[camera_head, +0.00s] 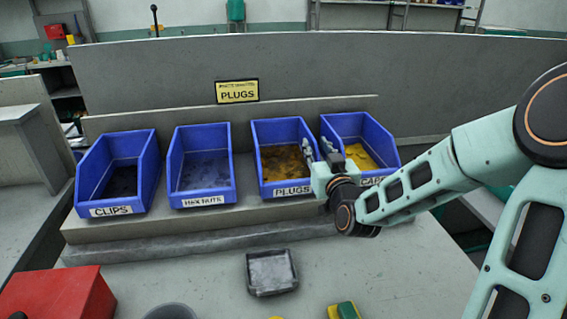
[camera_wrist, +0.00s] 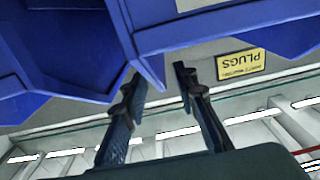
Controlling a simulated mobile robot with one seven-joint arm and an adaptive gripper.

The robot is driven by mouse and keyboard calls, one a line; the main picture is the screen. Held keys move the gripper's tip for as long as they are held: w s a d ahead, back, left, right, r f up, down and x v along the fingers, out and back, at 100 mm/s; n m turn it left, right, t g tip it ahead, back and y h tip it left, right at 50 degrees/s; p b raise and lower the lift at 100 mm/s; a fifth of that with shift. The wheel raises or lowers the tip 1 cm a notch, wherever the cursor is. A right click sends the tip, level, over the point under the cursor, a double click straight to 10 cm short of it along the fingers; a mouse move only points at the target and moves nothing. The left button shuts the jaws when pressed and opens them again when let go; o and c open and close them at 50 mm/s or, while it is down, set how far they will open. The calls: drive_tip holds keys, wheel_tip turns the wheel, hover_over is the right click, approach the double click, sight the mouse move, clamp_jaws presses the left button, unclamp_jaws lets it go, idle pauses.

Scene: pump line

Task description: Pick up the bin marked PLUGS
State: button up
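The bin marked PLUGS (camera_head: 286,189) is blue, with yellow-brown contents, and stands third from the left on the raised ledge. My gripper (camera_head: 318,152) is at its right side, by the gap to the fourth bin. In the wrist view, turned upside down, the two fingers of my gripper (camera_wrist: 160,85) are spread apart, with blue bin walls close in front of them. Whether a wall lies between the fingertips or they touch it, I cannot tell. The gripper and wrist hide part of the fourth bin's label.
Blue bins marked CLIPS (camera_head: 111,211) and HEX NUTS (camera_head: 203,200) stand left. The fourth blue bin (camera_head: 374,135), close on the right, holds yellow pieces. A yellow PLUGS sign (camera_head: 237,91) is on the panel behind. A small grey tray (camera_head: 271,288) and a red box (camera_head: 58,297) lie in front.

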sight(310, 134)
drive_tip(key=shift+w+a+r, duration=0.1)
drive_tip(key=shift+w+a, duration=0.1)
drive_tip(key=shift+w, duration=0.65)
drive_tip(key=shift+w+a+r, duration=0.15)
drive_tip(key=shift+w+a, duration=0.05)
drive_tip(key=shift+w, duration=0.7)
drive_tip(key=shift+w+a+r, duration=0.1)
drive_tip(key=shift+w+a, duration=0.1)
drive_tip(key=shift+w, duration=0.65)
clamp_jaws()
drive_tip(key=shift+r, duration=0.1)
